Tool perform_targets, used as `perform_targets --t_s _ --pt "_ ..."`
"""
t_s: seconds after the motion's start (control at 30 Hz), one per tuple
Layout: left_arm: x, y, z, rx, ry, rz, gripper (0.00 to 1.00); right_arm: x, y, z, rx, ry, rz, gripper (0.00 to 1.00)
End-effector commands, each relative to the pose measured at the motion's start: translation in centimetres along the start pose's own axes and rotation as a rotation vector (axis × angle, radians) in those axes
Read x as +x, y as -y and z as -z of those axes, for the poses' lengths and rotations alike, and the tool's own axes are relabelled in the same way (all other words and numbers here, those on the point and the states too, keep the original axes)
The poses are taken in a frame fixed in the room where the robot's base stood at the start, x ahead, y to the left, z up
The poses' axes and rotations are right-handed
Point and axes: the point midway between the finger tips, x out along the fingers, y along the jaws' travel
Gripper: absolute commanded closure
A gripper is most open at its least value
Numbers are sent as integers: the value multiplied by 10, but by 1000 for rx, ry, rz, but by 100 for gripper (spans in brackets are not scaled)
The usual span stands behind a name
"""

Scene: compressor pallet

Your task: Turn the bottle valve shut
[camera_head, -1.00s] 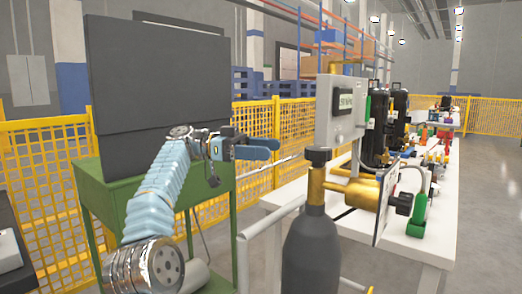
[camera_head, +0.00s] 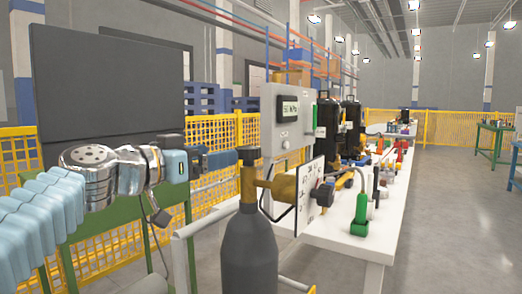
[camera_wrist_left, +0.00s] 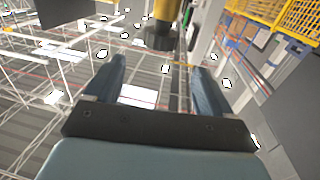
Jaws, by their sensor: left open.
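The dark grey gas bottle (camera_head: 249,250) stands upright in the head view's lower middle. Its brass valve (camera_head: 249,184) carries a black knob (camera_head: 247,157) on top. My left gripper (camera_head: 224,160) points right, with its blue fingertips just left of the knob at about its height; I cannot tell whether they touch it. In the left wrist view my left gripper (camera_wrist_left: 159,66) has its two fingers apart with nothing between them. The dark knob (camera_wrist_left: 158,36) shows there beyond the fingertips, near the top edge, with yellow brass above it.
A brass regulator (camera_head: 283,187) with a white plate (camera_head: 310,185) sits right of the valve. A grey box with a display (camera_head: 288,108) stands behind it on the white table (camera_head: 345,238). A pale rail (camera_head: 205,220) runs left of the bottle. A yellow fence (camera_head: 215,130) stands behind.

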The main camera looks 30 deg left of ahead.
Motion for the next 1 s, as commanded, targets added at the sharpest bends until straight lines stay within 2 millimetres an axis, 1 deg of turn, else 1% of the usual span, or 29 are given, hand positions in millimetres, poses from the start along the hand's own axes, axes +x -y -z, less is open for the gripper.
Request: perform_targets --t_s 0.17,0.3,0.4,0.5,0.6,0.7,1.0 --pt "36 0 3 -3 3 -4 17 -9 6 -2 -4 4 4 57" --pt "70 0 3 -4 3 -5 17 -17 12 -3 -8 9 8 57" --pt "91 0 3 -4 3 -5 17 -22 16 -4 -11 12 11 57" --pt "108 -1 3 -3 2 -6 17 -27 20 -5 -13 14 14 57" --pt "120 -1 2 -2 2 -6 17 -29 22 -6 -15 16 15 57" --pt "126 0 1 -2 1 -4 17 -30 23 -6 -15 18 16 57" --pt "128 -1 1 -1 0 -4 17 -30 23 -6 -15 18 16 57"
